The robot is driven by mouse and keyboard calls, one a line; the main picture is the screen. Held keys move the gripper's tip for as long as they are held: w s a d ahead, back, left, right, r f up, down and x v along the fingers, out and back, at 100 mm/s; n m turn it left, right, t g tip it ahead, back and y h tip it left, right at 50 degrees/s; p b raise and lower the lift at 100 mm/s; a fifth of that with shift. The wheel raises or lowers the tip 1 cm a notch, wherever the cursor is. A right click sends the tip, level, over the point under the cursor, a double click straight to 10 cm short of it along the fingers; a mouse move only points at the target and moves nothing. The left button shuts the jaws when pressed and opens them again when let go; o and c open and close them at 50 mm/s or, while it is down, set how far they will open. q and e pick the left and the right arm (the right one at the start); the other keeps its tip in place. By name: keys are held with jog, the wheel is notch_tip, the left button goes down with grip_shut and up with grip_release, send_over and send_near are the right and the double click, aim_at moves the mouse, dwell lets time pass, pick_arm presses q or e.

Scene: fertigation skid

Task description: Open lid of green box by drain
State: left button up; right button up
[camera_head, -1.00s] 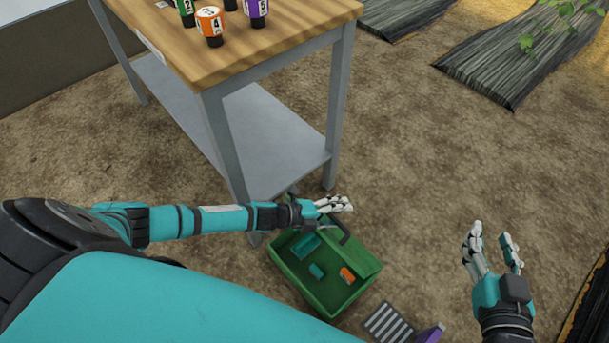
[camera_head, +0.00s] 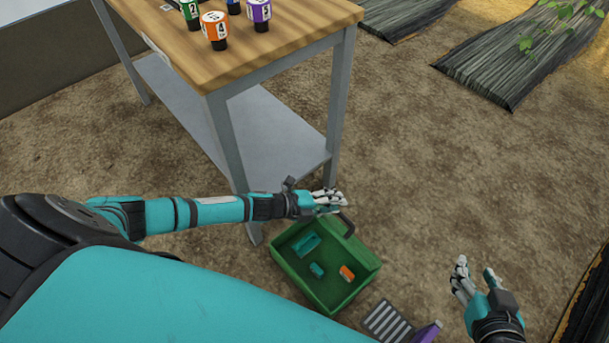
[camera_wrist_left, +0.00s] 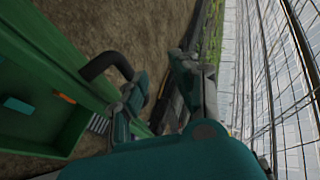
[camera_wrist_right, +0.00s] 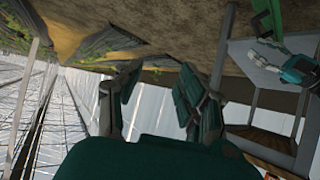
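The green box (camera_head: 312,292) stands on the ground beside the drain grate (camera_head: 388,321), with its inside showing. Its green lid (camera_head: 362,248) stands up along the far right side, seen nearly edge-on, with a black handle (camera_head: 348,224) at its top. In the left wrist view the handle (camera_wrist_left: 105,64) sits beside one finger; I cannot tell whether they touch. My left gripper (camera_head: 330,200) is over the box's far edge; its fingers (camera_wrist_left: 168,95) are apart. My right gripper (camera_head: 474,279) is open and empty, right of the box, above the ground.
Inside the box lie two teal pieces and an orange piece (camera_head: 347,272). A wooden-topped table (camera_head: 280,35) with several numbered bottles stands behind, its leg close to my left forearm. A purple object (camera_head: 428,332) lies by the grate.

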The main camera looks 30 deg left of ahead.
pick_arm(q)
jog(key=shift+s, duration=0.25)
jog(key=shift+s+a+r+p, duration=0.25)
jog(key=shift+r+p, duration=0.15)
jog(key=shift+p, duration=0.2)
jog(key=shift+a+r+p, duration=0.2)
jog(key=shift+r+p, duration=0.2)
jog(key=shift+p, duration=0.05)
pick_arm(e)
jog(key=shift+s+d+f+g+h, duration=0.5)
jog(key=shift+s+d+f+g, duration=0.9)
jog(key=shift+s, duration=1.7)
jog(key=shift+s+d+f+g+h, duration=0.6)
jog(key=shift+s+f+g, duration=0.9)
jog(key=shift+s+g, duration=1.25)
pick_arm(q)
jog(key=s+a+r+p, duration=0.2)
jog(key=a+r+p, duration=0.4)
jog(key=r+p, duration=0.3)
jog(key=shift+s+r+p, duration=0.25)
jog(key=shift+r+p, duration=0.15)
jog(key=shift+r, duration=0.35)
pick_arm(e)
jog(key=s+f, duration=0.2)
jog(key=f, duration=0.9)
jog(key=s+f, duration=0.2)
jog(key=f, duration=0.9)
jog(key=shift+s+d+g, duration=0.2)
jog(key=shift+s+g, duration=0.15)
jog(key=shift+g, duration=0.1)
